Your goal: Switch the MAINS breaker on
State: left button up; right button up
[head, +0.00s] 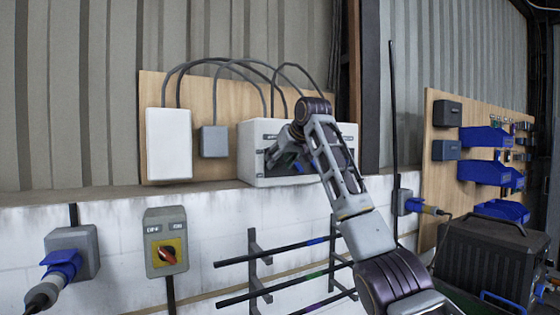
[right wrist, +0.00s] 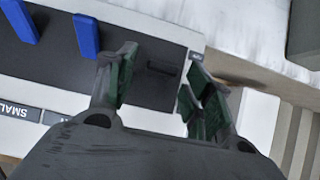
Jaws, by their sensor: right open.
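The white breaker box (head: 252,175) sits on the wall ledge in the middle of the head view, partly hidden by my right arm. My right gripper (head: 280,160) is at its front, toward the left end. In the right wrist view my right gripper (right wrist: 163,95) is open, its green-padded fingers apart over the dark panel (right wrist: 60,65). A small black part (right wrist: 163,70) shows between them. Two blue levers (right wrist: 87,36) stand beside the left finger, clear of it. One label, upside down, reads SMALL (right wrist: 14,110); no MAINS label is readable. My left gripper is out of view.
A plywood board (head: 225,95) behind carries a white box (head: 169,145), a grey box (head: 214,141) and cables. Below are a red-yellow rotary switch (head: 167,250), a blue-plugged socket (head: 70,255) and a rod rack (head: 258,265). Blue bins (head: 487,137) hang at right.

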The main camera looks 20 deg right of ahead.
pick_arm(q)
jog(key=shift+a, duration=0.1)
pick_arm(e)
jog(key=v, duration=1.2)
jog(key=shift+w, duration=0.1)
